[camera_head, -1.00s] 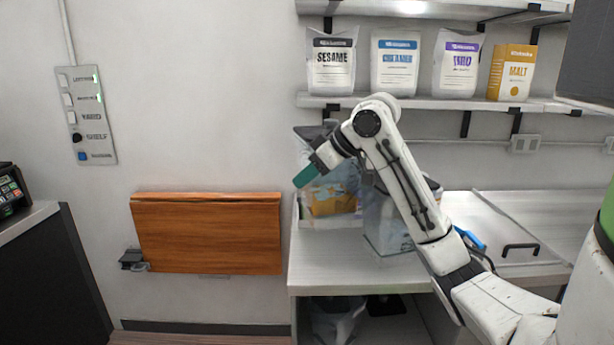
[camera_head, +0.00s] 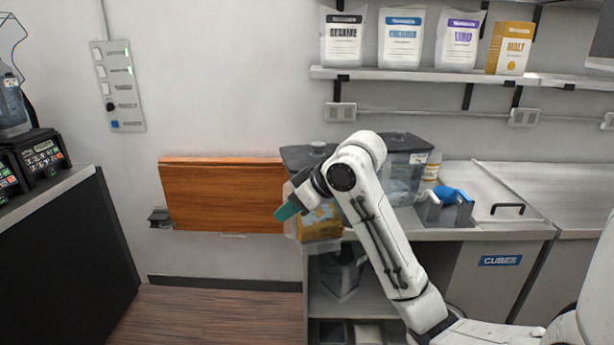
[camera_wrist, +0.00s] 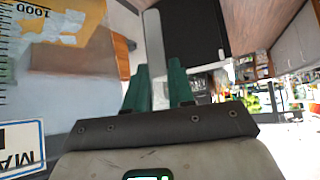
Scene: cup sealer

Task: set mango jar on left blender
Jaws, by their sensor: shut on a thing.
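The mango jar (camera_head: 318,226) is clear with orange-yellow chunks inside. My gripper (camera_head: 288,211) has teal fingertips and holds the jar off the counter, in front of the shelf counter's left end. In the wrist view, the teal fingers of my gripper (camera_wrist: 160,88) close on a pale upright bar that looks like the jar's handle (camera_wrist: 155,50). The jar (camera_wrist: 55,60) fills the left of that view, with scale marks and a partly cut label. Black blender bases with keypads (camera_head: 42,155) stand on the left counter, partly cut off by the frame edge. Which is the left one I cannot tell.
A clear container (camera_head: 12,105) stands at the blenders. The left counter (camera_head: 60,185) has a dark side. A folded wooden panel (camera_head: 220,195) hangs on the wall. Dark-lidded bins (camera_head: 408,165) and a blue-handled scoop holder (camera_head: 452,196) are on the right counter. Open floor (camera_head: 220,315) lies between counters.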

